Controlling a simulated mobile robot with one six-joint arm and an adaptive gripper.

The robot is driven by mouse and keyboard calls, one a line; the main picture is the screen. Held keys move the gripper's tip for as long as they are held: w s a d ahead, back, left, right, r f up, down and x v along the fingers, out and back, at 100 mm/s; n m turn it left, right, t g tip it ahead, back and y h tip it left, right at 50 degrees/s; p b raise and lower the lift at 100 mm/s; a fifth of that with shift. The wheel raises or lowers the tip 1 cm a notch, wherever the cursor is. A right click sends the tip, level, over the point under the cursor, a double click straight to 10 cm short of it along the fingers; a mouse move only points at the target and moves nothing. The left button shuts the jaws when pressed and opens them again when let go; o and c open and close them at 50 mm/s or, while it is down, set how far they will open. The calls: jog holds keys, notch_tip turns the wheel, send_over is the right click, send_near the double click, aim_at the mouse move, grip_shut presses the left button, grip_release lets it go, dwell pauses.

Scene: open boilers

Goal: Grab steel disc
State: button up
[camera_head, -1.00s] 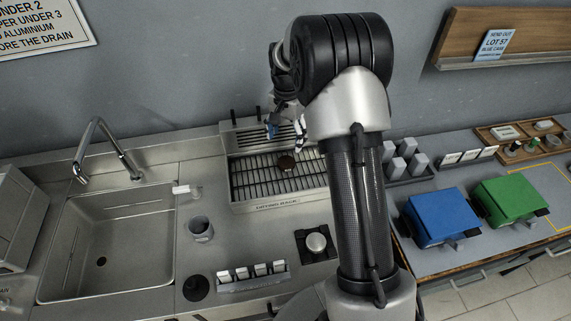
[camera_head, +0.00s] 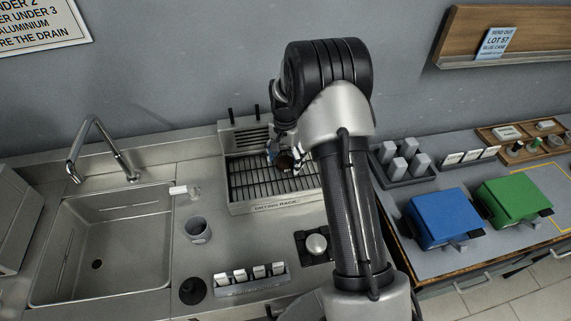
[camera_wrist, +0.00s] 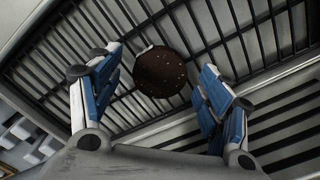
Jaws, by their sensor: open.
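A dark brown, speckled round disc (camera_wrist: 160,72) sits over the black bars of a rack in the wrist view. No bare steel colour shows on it. It also shows as a small dark round (camera_head: 284,161) in the head view, partly covered by my gripper. My gripper (camera_wrist: 158,66) is open, with one blue-padded finger on each side of the disc. A gap shows on both sides, and whether the fingers are level with the disc I cannot tell.
The metal rack (camera_head: 283,206) stands against the wall. A sink (camera_head: 105,235) lies to the left, with a grey cup (camera_head: 197,229) between. A round silver piece (camera_head: 317,244) sits on a black pad in front. Blue (camera_head: 443,216) and green (camera_head: 513,199) boxes stand right.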

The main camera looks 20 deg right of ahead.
jog(key=shift+c, duration=0.3)
jog(key=c, duration=1.2)
jog(key=shift+o, duration=0.2)
